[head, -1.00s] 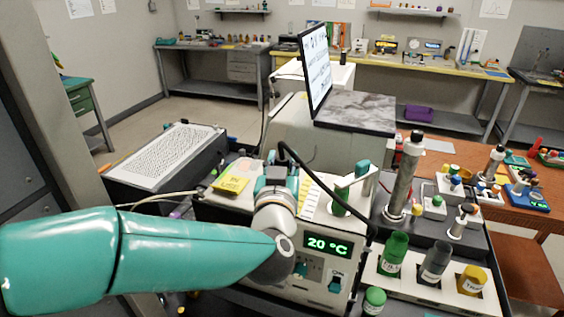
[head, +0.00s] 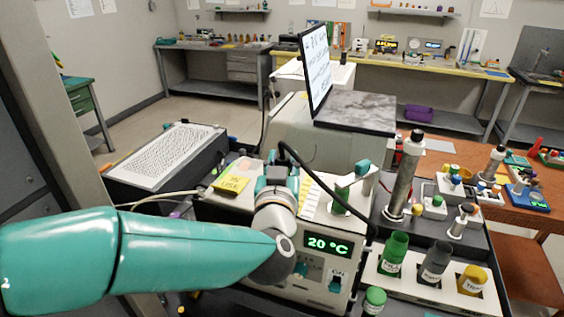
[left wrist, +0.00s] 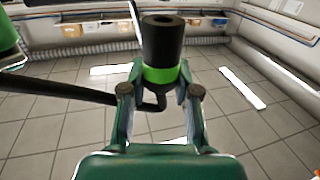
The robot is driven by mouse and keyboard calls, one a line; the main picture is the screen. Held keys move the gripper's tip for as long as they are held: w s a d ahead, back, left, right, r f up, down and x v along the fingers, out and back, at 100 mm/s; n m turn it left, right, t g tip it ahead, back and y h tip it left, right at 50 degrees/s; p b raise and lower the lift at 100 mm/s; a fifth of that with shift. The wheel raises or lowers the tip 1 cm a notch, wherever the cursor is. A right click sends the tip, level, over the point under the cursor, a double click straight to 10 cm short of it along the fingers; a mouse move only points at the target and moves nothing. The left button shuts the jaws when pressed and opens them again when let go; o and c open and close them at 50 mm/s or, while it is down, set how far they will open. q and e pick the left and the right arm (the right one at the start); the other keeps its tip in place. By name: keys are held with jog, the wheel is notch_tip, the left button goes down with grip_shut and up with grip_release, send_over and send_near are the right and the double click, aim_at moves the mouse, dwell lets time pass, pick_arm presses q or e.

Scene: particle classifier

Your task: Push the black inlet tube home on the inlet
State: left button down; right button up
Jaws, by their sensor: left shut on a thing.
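The black inlet tube (head: 318,178) arcs over the top of the white unit with the 20 °C display, from beside my left gripper down to the unit's right side. In the left wrist view its thick black end (left wrist: 162,42) stands upright, with a green band below it. My left gripper (left wrist: 161,76) is shut on this end at the band. In the head view the left gripper (head: 276,172) is partly hidden by its own wrist, above the unit's left part. I cannot make out the inlet or whether the tube touches it. My right gripper is not in view.
The white unit (head: 328,262) carries a green display and a switch. A yellow note (head: 231,182) lies left of the gripper. A rack (head: 432,290) with green, grey and yellow vials and a tall metal cylinder (head: 404,178) stand to the right. A monitor (head: 316,72) stands behind.

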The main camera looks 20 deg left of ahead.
pick_arm(q)
jog(key=shift+f+b, duration=1)
jog(key=shift+f, duration=0.15)
jog(key=shift+f+b, duration=0.55)
jog(key=shift+f, duration=0.1)
jog(key=c, duration=0.8)
grip_release()
jog(key=shift+s, duration=0.1)
jog(key=v, duration=1.2)
